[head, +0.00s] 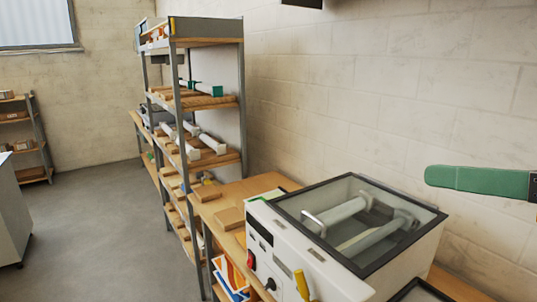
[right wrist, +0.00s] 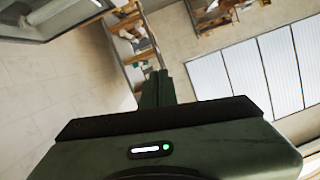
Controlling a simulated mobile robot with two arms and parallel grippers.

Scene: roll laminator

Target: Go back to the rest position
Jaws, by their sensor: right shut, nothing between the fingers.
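My right gripper (head: 436,176) comes in from the right edge of the head view. Its green fingers are together, with nothing held, in the air in front of the pale block wall, above and to the right of the laminator. The right wrist view shows the same shut green fingers (right wrist: 156,86) beyond the dark gripper body with a small green light. The white roll laminator (head: 290,255) stands on the wooden bench, its dark-framed clear lid down over pale rollers. The gripper is apart from it. My left gripper is not in view.
A metal shelf rack (head: 242,95) with wooden shelves holds boxes and white rolls behind the laminator. A wooden bench (head: 240,188) runs along the wall (head: 400,80). A grey cabinet (head: 12,215) stands at the left. The grey floor (head: 95,225) between is clear.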

